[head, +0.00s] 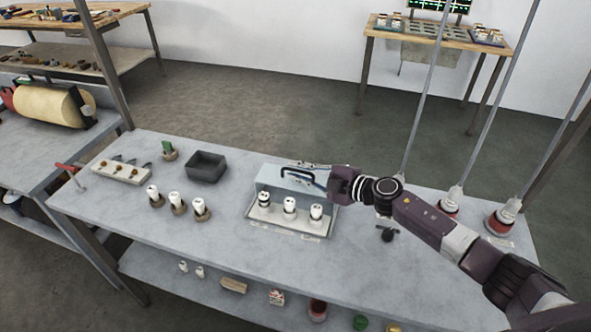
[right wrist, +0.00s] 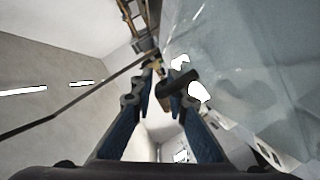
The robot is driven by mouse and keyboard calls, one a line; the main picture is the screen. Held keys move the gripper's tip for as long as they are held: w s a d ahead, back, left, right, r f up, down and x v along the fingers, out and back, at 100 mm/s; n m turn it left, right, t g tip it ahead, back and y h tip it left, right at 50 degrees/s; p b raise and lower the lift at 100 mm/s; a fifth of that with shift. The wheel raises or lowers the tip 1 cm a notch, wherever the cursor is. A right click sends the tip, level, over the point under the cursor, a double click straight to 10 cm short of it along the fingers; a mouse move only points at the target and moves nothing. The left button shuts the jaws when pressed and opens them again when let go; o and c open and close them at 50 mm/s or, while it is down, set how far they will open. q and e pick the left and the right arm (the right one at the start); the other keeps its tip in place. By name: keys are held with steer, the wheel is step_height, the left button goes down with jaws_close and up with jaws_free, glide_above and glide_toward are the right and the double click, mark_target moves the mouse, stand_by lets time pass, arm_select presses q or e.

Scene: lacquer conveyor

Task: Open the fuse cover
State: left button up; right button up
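The fuse cover (head: 268,178) is a clear, pale-blue lid with a black handle (head: 297,172) on top. It stands upright behind a row of white fuses (head: 290,204) in a light base (head: 285,227). My right gripper (head: 318,181) is at the right end of the handle. In the right wrist view its two blue-sided fingers (right wrist: 162,98) are a little apart, with the dark handle (right wrist: 180,83) at their tips. I cannot tell whether they grip it. The clear cover fills the right of that view. My left gripper is not in view.
Several white fuses in holders (head: 177,203), a dark open box (head: 205,167) and a pale block with slots (head: 121,172) stand left on the table (head: 160,260). A small black knob (head: 387,235) is right of the base. Red-based posts (head: 450,205) rise further right.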

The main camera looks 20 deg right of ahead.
steer(key=shift+s+r, duration=0.1)
steer(key=shift+s, duration=0.1)
steer(key=shift+s+d, duration=0.1)
steer(key=shift+c, duration=1.3)
jaws_close()
steer(key=shift+w+d, duration=0.1)
steer(key=shift+w, duration=0.15)
steer(key=shift+w+d+b, duration=0.55)
steer(key=shift+w+b, duration=0.05)
steer(key=shift+w, duration=0.25)
steer(key=shift+w+d, duration=0.2)
steer(key=shift+w, duration=0.05)
steer(key=shift+d, duration=0.1)
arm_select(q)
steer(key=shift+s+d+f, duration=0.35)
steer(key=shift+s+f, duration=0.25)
arm_select(e)
steer(key=shift+r, duration=0.1)
